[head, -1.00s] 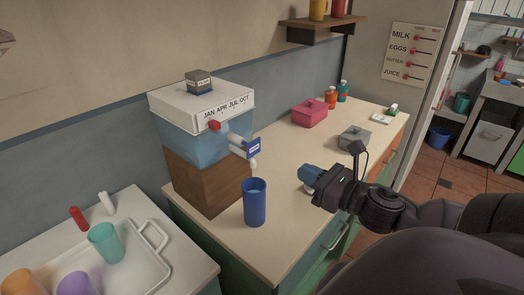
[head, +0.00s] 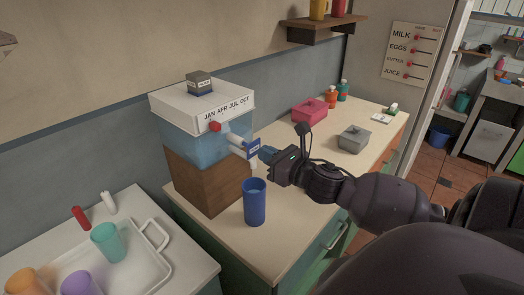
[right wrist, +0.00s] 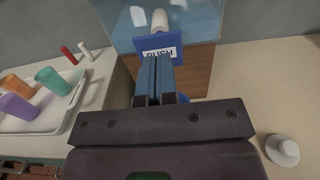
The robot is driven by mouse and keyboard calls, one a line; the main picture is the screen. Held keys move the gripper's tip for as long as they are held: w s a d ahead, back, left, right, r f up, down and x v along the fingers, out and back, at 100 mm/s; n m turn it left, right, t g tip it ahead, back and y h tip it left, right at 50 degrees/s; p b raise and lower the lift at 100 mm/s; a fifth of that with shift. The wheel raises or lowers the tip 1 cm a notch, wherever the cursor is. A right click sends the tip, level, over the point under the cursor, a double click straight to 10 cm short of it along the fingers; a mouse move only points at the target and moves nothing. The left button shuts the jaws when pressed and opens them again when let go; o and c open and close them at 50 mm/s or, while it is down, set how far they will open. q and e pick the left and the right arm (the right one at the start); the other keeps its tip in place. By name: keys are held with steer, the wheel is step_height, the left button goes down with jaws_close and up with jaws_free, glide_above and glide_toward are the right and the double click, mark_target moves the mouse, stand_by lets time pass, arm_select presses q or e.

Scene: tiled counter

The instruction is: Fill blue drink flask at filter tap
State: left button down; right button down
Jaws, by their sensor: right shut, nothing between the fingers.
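The blue drink flask (head: 254,204) stands upright and open on the counter, below the tap at the front of the water filter (head: 205,140). I cannot tell how much is in it. The tap's blue push paddle (head: 253,149) also shows in the right wrist view with upside-down lettering (right wrist: 158,50). My right gripper (head: 268,155) is shut and empty, its blue fingertips right at the paddle. In the right wrist view the fingers (right wrist: 155,62) overlap the paddle's lower edge; I cannot tell whether they touch. They largely hide the flask there. My left gripper is not in view.
A white cap-like piece (right wrist: 283,150) lies on the counter. A white tray (head: 152,262) with several coloured cups is at the lower left. A pink box (head: 309,111) and a grey box (head: 354,138) stand farther back on the counter.

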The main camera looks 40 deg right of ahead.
steer(key=shift+w+a, duration=0.1)
steer(key=shift+w, duration=0.75)
